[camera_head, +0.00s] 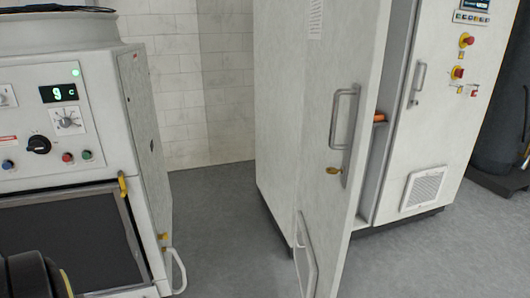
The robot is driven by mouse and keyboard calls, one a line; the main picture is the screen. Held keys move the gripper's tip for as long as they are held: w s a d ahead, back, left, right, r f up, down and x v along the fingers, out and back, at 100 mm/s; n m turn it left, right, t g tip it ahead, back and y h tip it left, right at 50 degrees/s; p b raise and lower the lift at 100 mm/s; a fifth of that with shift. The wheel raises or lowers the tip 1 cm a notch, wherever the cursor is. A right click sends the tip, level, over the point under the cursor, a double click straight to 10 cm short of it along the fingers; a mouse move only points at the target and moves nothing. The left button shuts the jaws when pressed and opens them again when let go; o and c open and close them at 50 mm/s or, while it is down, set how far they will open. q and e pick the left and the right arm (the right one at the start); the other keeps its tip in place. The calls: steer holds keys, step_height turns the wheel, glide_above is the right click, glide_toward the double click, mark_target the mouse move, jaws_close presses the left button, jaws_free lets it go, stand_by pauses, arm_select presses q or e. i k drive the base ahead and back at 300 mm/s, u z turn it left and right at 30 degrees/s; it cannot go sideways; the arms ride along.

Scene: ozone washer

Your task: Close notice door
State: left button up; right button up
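A tall pale cabinet door (355,65) stands open in the middle of the head view, swung out toward me from the white cabinet (277,120). Its outer face has a metal bar handle (334,118), a yellow key or latch (334,171) and a vent (305,255) low down. A small printed notice (315,18) shows at the top, by the door's left part. The gap behind the door's free edge shows part of the cabinet inside, with an orange item (379,117). Neither of my grippers can be made out in view.
A second cabinet front (435,110) with a handle, red buttons and vent stands right of the opening and looks shut. A machine with a control panel (50,115) and a dark front window stands at left. Grey floor (225,220) is clear between them. A dark tank stands far right.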

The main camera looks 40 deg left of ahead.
mark_target(347, 39)
steer(key=u, duration=0.95)
steer(key=i, duration=1.5)
steer(key=z, duration=0.05)
steer(key=k, duration=0.5)
steer(key=z, duration=0.95)
